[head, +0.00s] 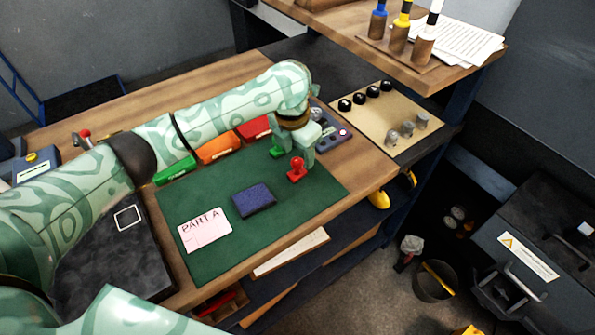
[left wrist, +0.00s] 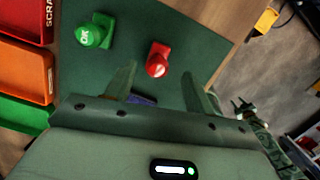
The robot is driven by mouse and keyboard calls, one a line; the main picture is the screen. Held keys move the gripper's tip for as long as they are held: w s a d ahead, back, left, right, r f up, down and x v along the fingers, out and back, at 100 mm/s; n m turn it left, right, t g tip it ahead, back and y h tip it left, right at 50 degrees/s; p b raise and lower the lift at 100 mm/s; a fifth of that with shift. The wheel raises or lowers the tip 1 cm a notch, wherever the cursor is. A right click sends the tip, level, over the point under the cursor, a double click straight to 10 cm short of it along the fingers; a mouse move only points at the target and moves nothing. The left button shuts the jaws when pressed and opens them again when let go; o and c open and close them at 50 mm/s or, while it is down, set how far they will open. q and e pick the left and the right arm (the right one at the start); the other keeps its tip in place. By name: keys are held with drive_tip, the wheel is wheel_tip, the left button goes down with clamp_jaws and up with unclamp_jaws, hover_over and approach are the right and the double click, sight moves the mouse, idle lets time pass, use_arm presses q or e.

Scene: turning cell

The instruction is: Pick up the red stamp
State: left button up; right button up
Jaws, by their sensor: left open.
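The red stamp (head: 297,170) stands upright on the green mat (head: 310,197), near its right side. In the left wrist view the red stamp (left wrist: 158,60) shows beyond my fingertips, roughly in line with the gap between them. My left gripper (head: 292,149) is open and empty, just above and behind the red stamp; I see no contact. Its two fingers also frame the gap in the left wrist view (left wrist: 158,80). A green stamp (head: 277,152) marked OK (left wrist: 88,36) stands beside the red one, partly behind a finger in the head view.
A dark blue pad (head: 254,200) and a PART A card (head: 205,231) lie on the mat. Green (head: 175,170), orange (head: 219,148) and red (head: 255,127) trays line its back edge, below my arm. A grey control box (head: 330,138) stands behind the stamps. The mat's front is clear.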

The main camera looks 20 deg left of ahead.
sight(297, 159)
use_arm(q)
drive_tip(key=f+b, duration=0.1)
drive_tip(key=f, duration=0.1)
drive_tip(key=f+b, duration=0.1)
drive_tip(key=f, duration=0.2)
drive_tip(key=shift+w+a+f, duration=0.1)
drive_tip(key=shift+w+f, duration=0.05)
drive_tip(key=shift+w, duration=0.05)
drive_tip(key=c, duration=1.1)
drive_tip(key=shift+o, duration=0.2)
drive_tip(key=shift+r, duration=0.25)
drive_tip(key=shift+r, duration=0.3)
wheel_tip(297, 159, up, 3)
drive_tip(key=shift+f+p, duration=0.2)
drive_tip(key=shift+p, duration=0.55)
drive_tip(key=s+d+r+p, duration=0.5)
drive_tip(key=s+d+r, duration=0.4)
drive_tip(key=s+d, duration=0.1)
drive_tip(key=shift+r+p, duration=0.3)
drive_tip(key=shift+p, duration=0.05)
